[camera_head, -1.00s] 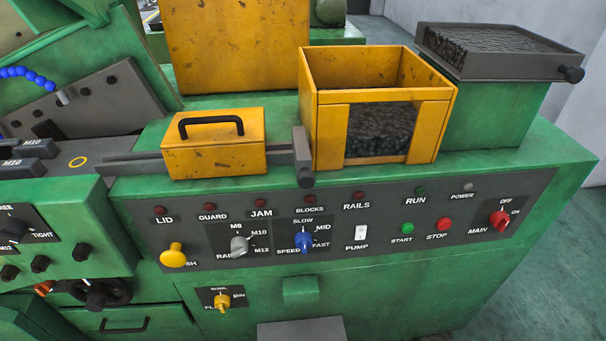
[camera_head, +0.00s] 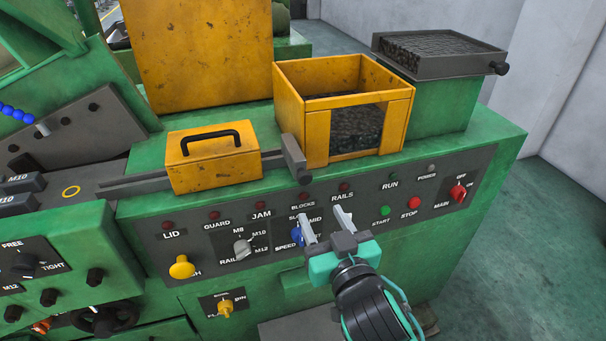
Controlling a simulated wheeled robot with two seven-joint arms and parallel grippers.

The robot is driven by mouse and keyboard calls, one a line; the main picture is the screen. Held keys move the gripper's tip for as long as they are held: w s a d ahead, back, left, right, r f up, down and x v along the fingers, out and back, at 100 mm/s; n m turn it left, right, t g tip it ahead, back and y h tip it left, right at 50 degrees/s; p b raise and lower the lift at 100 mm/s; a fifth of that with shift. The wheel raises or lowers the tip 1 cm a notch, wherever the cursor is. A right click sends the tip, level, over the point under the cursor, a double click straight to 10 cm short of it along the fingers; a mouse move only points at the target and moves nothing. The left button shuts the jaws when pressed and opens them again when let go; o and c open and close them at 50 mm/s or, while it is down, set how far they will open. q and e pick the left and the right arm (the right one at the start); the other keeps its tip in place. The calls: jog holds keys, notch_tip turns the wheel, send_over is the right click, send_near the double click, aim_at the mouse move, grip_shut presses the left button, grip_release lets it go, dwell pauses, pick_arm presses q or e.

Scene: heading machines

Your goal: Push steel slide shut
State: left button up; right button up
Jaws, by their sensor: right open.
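The bin's front opening shows dark small pieces inside. My right gripper (camera_head: 323,222) is open and empty in front of the control panel, below and right of the knob and apart from it. Its fingers point up and away and hide part of the blue speed knob's labels. My left gripper is not in view.
A yellow lidded box (camera_head: 214,168) with a black handle sits left of the slide. A grey tray (camera_head: 432,68) with a side knob stands at the back right. The control panel (camera_head: 330,200) has several knobs and buttons close to my right gripper. Floor is free at right.

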aim_at(306, 181)
jog(key=p+x, duration=0.1)
jog(key=x, duration=0.3)
jog(key=p+x, duration=0.1)
jog(key=x, duration=0.3)
jog(key=r+p+x, duration=0.1)
jog(key=p+x, duration=0.1)
jog(key=x, duration=0.2)
jog(key=shift+w+d, duration=0.1)
jog(key=shift+d, duration=0.05)
jog(key=shift+w+a+f, duration=0.1)
jog(key=shift+w+a, duration=0.15)
jog(key=shift+w, duration=0.4)
